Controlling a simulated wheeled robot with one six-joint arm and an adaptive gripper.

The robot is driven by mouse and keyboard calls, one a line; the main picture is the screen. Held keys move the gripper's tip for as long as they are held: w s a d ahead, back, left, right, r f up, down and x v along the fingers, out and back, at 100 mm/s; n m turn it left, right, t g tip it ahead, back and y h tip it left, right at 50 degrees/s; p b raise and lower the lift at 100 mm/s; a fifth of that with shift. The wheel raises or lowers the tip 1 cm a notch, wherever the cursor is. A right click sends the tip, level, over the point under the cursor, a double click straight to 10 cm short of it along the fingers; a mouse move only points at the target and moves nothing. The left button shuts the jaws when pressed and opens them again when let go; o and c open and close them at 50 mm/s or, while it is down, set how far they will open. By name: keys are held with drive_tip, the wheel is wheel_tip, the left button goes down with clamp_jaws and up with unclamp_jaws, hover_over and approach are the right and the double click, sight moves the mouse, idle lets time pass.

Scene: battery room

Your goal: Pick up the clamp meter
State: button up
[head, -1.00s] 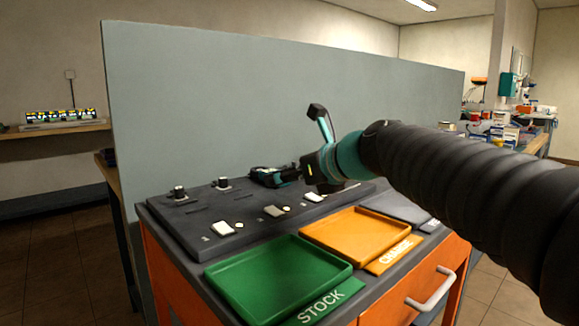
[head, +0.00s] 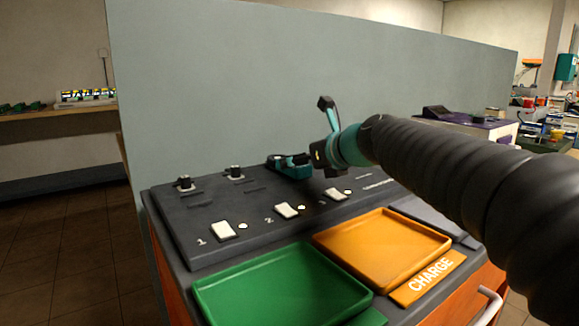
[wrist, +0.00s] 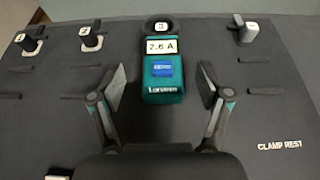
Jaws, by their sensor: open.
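The clamp meter (wrist: 163,98) is teal with a black jaw end, a white display reading 2.6 A and a blue label. It lies on the dark panel, its jaw at the post marked 3 (wrist: 160,32), seemingly around it. In the head view the clamp meter (head: 287,167) shows just left of my gripper (head: 318,158). In the wrist view my gripper (wrist: 162,88) is open, one finger on each side of the meter's body, with a gap on both sides. The head view does not show the fingertips clearly.
Posts 1 (wrist: 28,42) and 2 (wrist: 91,38) stand on the panel, left of the meter. White switches (head: 286,210) line its front. A green tray (head: 282,290) and an orange CHARGE tray (head: 385,248) lie nearer. A grey partition (head: 300,80) rises behind.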

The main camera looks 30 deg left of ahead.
drive_tip(key=shift+x, duration=2.8)
drive_tip(key=shift+w+r, duration=0.15)
drive_tip(key=shift+r, duration=0.05)
drive_tip(key=c, duration=1.3)
clamp_jaws()
drive_tip(key=shift+r, duration=0.15)
